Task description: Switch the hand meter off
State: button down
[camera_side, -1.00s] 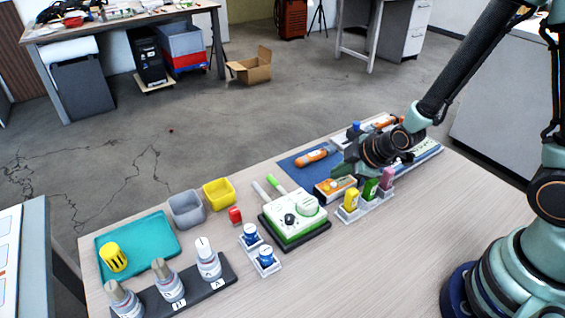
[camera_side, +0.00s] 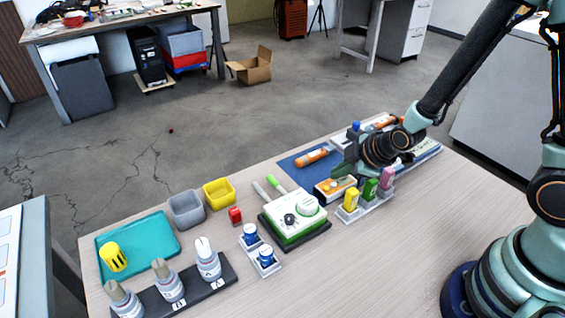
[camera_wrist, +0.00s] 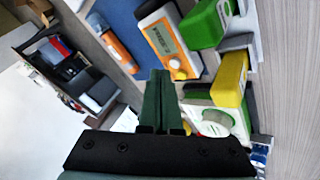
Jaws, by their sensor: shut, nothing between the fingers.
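The hand meter (camera_side: 335,188) is a white and orange handheld box lying on the table at the front edge of the blue mat. In the wrist view the meter (camera_wrist: 160,40) shows a small display and a round orange-yellow part at its near end; whether the display is lit I cannot tell. My gripper (camera_side: 343,170) is above and just behind the meter in the side view. In the wrist view my gripper (camera_wrist: 160,76) has its green fingers together and empty, with the tips beside the meter's near end. Contact cannot be made out.
Yellow (camera_side: 351,199), green (camera_side: 370,188) and pink (camera_side: 387,178) items stand in a rack close in front. A green-white instrument (camera_side: 294,218) is to the left. An orange tool (camera_side: 312,157) lies on the blue mat (camera_side: 292,163). The front table area is bare.

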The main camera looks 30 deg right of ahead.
aim_at(336, 187)
jog(key=shift+f, duration=0.1)
dwell(0.4)
jog(key=shift+a+f, duration=0.1)
jog(key=shift+f, duration=0.25)
jog(key=shift+f, duration=0.35)
dwell(0.6)
dwell(0.4)
jog(key=shift+r, duration=0.8)
jog(key=shift+r, duration=2.5)
